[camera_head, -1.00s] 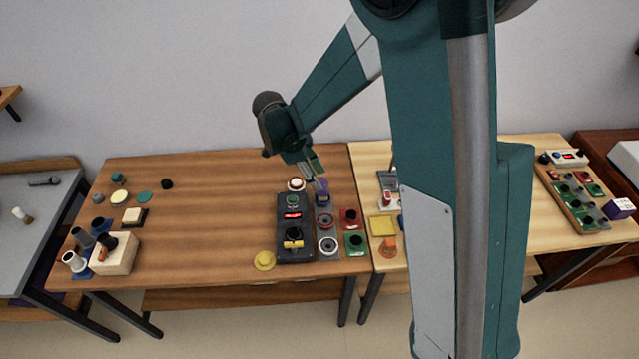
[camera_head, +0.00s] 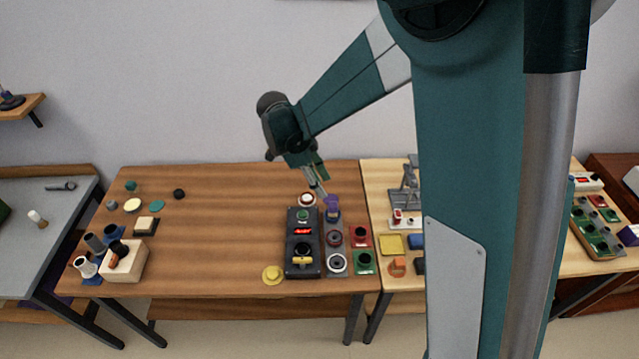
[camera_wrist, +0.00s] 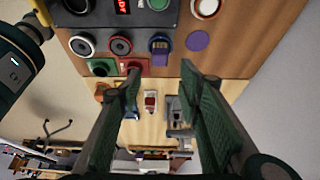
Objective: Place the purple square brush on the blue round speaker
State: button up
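In the head view, a purple patch (camera_head: 332,204) shows at the back of that plate, right of the dark console. My gripper (camera_wrist: 162,75) is open and empty in the wrist view, its green fingers spread wide and apart from the purple piece. In the head view my gripper (camera_head: 319,184) hangs above the back of the console area.
A dark console (camera_head: 303,262) with a red display stands left of the holder plate. Red (camera_head: 359,237) and green (camera_head: 364,262) socket blocks stand to its right. A flat purple disc (camera_wrist: 197,40) lies beside the purple piece. The brown table's middle (camera_head: 225,225) is clear.

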dwell(0.3)
jog(key=s+d+r+n+t+y, duration=0.4)
jog(key=s+d+r+n, duration=0.8)
jog(key=s+d+r, duration=0.4)
jog(key=s+d+r+n+t, duration=0.2)
jog(key=s+n, duration=0.4)
jog(key=s, duration=0.4)
jog(key=shift+d+t, duration=0.6)
jog(key=shift+s, duration=0.1)
dwell(1.1)
